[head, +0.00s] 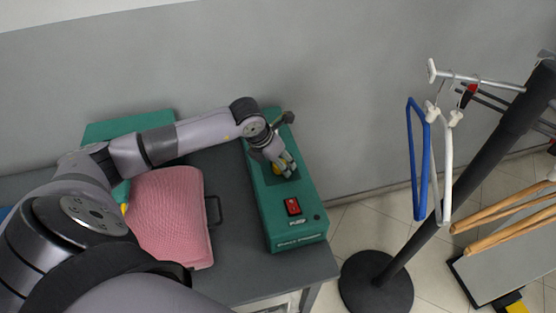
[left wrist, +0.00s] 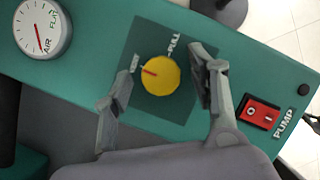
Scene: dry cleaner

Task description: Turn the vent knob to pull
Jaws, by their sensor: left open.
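The yellow vent knob (left wrist: 165,84) sits on a dark square plate on the green machine (head: 297,204). Its red pointer is turned to the left in the left wrist view, towards a small label I cannot read clearly. The PULL label (left wrist: 174,42) is at the knob's upper right. My left gripper (left wrist: 160,71) is open, with one finger on each side of the knob and visible gaps between. In the head view my left gripper (head: 282,165) is over the knob and partly hides it. My right gripper is not in view.
A red PUMP switch (head: 293,206) is near the machine's front end. A white dial (left wrist: 38,25) is at the other end. A black stand with hangers (head: 415,160) is to the right.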

